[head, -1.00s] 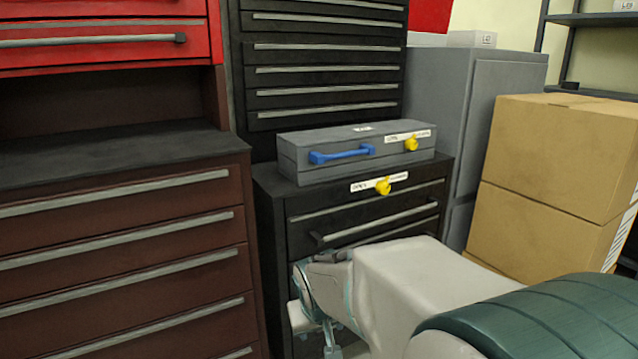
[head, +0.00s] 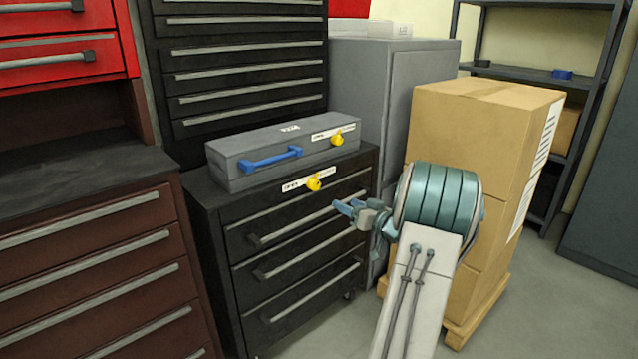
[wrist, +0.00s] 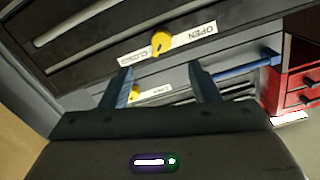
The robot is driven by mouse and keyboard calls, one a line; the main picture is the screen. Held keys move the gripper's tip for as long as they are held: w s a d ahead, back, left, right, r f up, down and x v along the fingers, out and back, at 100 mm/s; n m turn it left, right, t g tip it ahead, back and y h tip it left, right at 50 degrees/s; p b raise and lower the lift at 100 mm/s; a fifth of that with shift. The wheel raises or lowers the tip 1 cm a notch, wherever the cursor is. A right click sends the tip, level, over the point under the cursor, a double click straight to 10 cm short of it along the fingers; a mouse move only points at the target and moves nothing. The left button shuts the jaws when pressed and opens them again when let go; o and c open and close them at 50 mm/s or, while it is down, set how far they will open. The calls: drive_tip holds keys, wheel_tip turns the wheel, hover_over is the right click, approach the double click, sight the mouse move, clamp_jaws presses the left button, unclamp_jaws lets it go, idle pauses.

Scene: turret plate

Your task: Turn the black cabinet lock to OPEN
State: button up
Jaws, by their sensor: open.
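The black cabinet (head: 350,180) stands in the middle of the head view. Its lock is a yellow knob (head: 314,184) on a white OPEN/CLOSED label, high on the front. In the head view OPEN is at the label's left end. The wrist view shows the cabinet inverted, with the knob (wrist: 161,42) between CLOSED and OPEN. I cannot tell exactly where the knob points. My gripper (head: 346,207) is open and empty, to the right of the knob and apart from it. In the wrist view the fingertips (wrist: 160,70) straddle the line toward the knob.
A grey toolbox (head: 230,165) with a blue handle (head: 271,158) and its own yellow knob (head: 337,140) sits on the cabinet. Cardboard boxes (head: 470,120) on a pallet stand behind my arm at right. A brown drawer cabinet (head: 80,240) is at left. Floor shows at right.

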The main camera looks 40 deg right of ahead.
sight(316, 186)
drive_tip(key=w+b, duration=0.1)
drive_tip(key=w, duration=0.3)
drive_tip(key=w+b, duration=0.1)
drive_tip(key=w, duration=0.2)
drive_tip(key=w+b, duration=0.1)
drive_tip(key=w, duration=0.3)
drive_tip(key=shift+w+a, duration=0.35)
drive_tip(key=shift+a, duration=0.05)
drive_tip(key=shift+w+r, duration=0.1)
drive_tip(key=shift+w, duration=0.55)
drive_tip(key=c, duration=1)
